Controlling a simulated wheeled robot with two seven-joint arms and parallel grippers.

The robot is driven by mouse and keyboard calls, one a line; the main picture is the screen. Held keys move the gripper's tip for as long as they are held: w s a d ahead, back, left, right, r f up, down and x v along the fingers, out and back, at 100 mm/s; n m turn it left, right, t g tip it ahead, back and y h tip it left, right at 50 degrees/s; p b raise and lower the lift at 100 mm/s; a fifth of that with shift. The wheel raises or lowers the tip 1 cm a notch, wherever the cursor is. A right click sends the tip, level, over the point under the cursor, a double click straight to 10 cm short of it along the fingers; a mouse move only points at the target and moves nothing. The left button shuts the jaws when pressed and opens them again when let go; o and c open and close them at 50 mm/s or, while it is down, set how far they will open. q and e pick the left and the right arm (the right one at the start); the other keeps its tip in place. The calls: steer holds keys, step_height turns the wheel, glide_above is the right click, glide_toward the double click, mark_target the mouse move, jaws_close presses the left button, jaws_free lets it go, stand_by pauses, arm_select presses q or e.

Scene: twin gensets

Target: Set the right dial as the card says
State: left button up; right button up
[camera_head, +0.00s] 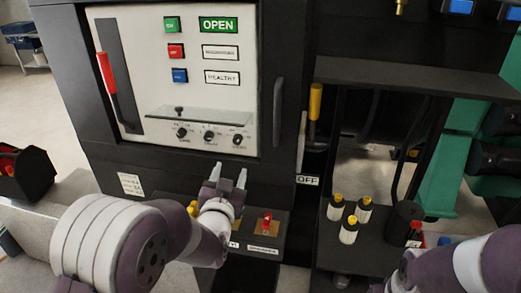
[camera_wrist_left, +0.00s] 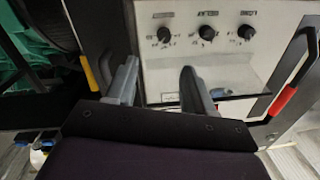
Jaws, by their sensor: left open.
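The right dial (camera_head: 238,139) is a black knob, the rightmost of three in a row low on the white panel (camera_head: 135,60). In the left wrist view, which looks turned over, the right dial (camera_wrist_left: 164,34) is the leftmost knob. The other dials are the middle dial (camera_head: 209,136) and the left dial (camera_head: 182,133). A white card (camera_head: 131,185) is on the dark cabinet, lower left; I cannot read its writing. My left gripper (camera_head: 229,172) is open and empty, below and apart from the dials. It also shows in the left wrist view (camera_wrist_left: 158,78). My right gripper is out of view.
A clear ledge (camera_head: 215,116) juts out just above the dials. A red-handled lever (camera_head: 107,72) is at the panel's left. A yellow-handled lever (camera_head: 315,102) stands right of the cabinet. A red switch (camera_head: 266,221) is below the panel. Yellow-topped bottles (camera_head: 349,229) stand at right.

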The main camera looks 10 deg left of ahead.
mark_target(237, 143)
arm_select(q)
steer(key=w+p, duration=0.1)
steer(key=w, duration=0.2)
steer(key=w+p, duration=0.1)
steer(key=w, duration=0.2)
steer(key=w+p, duration=0.2)
steer(key=w, duration=0.2)
steer(key=shift+w+a, duration=0.1)
steer(key=shift+a, duration=0.2)
steer(key=shift+w+a, duration=0.35)
steer(key=shift+w, duration=0.45)
steer(key=shift+a, duration=0.35)
steer(key=shift+w+d+f, duration=0.1)
steer(key=shift+w+d, duration=0.1)
steer(key=shift+d, duration=0.1)
steer(key=shift+w+d, duration=0.1)
steer(key=c, duration=1)
steer(key=shift+a, duration=0.2)
steer(key=shift+f, duration=0.1)
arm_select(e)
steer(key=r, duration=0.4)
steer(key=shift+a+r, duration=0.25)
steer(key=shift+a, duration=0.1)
